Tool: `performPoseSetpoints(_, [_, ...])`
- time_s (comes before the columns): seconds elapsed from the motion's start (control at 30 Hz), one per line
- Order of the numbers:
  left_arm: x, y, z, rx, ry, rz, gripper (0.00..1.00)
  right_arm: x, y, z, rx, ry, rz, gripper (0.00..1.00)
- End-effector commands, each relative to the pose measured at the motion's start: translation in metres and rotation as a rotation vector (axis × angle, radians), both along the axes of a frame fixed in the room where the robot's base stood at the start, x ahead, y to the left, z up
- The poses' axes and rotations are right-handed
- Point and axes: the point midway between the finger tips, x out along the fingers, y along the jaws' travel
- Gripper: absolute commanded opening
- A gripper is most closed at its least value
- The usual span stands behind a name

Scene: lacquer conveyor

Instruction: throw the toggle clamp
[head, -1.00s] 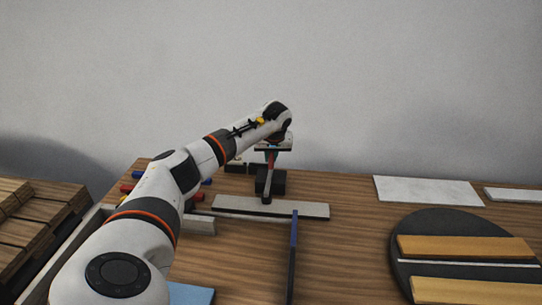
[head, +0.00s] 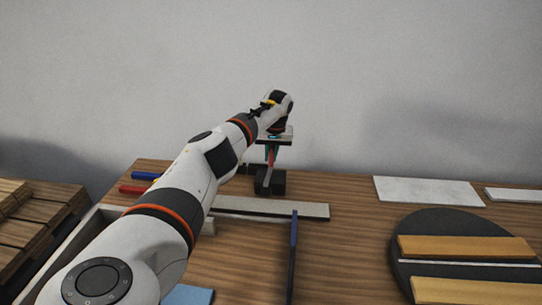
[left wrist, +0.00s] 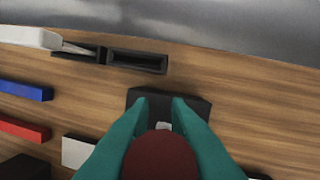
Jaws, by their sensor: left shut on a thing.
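The toggle clamp has a black base block (head: 278,182) at the back middle of the wooden table, with a red-handled lever (head: 271,157) standing up from it. In the left wrist view, the red handle end (left wrist: 160,157) is large and close, in front of the black base (left wrist: 195,104). My left gripper (head: 272,148) is above the base, and its teal fingers (left wrist: 161,103) are shut on the red handle from both sides. The fingers and handle hide much of the lever's lower part in the wrist view. My right gripper is not in view.
A dark round disc (head: 400,265) with wooden strips is at right. Red (left wrist: 25,130) and blue (left wrist: 25,91) handles lie left of the clamp.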

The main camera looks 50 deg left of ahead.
Motion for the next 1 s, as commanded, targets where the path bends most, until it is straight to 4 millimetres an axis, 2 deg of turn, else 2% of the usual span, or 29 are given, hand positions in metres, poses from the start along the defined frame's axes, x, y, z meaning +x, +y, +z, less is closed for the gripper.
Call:
performPoseSetpoints(0.17, [0.000,0.000,0.000,0.000,0.000,-0.001,0.00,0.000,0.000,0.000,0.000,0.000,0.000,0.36])
performPoseSetpoints(0.2, [0.000,0.000,0.000,0.000,0.000,-0.001,0.19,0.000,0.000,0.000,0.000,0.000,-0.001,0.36])
performPoseSetpoints(0.3, [0.000,0.000,0.000,0.000,0.000,0.000,0.36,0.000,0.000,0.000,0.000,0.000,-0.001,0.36])
performPoseSetpoints(0.33, [0.000,0.000,0.000,0.000,0.000,0.000,0.38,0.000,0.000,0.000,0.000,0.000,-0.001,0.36])
performPoseSetpoints(0.67, [0.000,0.000,0.004,0.000,-0.003,0.000,0.38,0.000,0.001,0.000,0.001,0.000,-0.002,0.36])
performPoseSetpoints(0.77, [0.000,-0.002,0.016,0.000,-0.004,0.000,0.38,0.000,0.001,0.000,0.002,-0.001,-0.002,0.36])
performPoseSetpoints(1.0, [-0.001,-0.011,0.065,0.002,-0.005,-0.001,0.38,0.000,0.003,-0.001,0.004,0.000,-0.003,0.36])
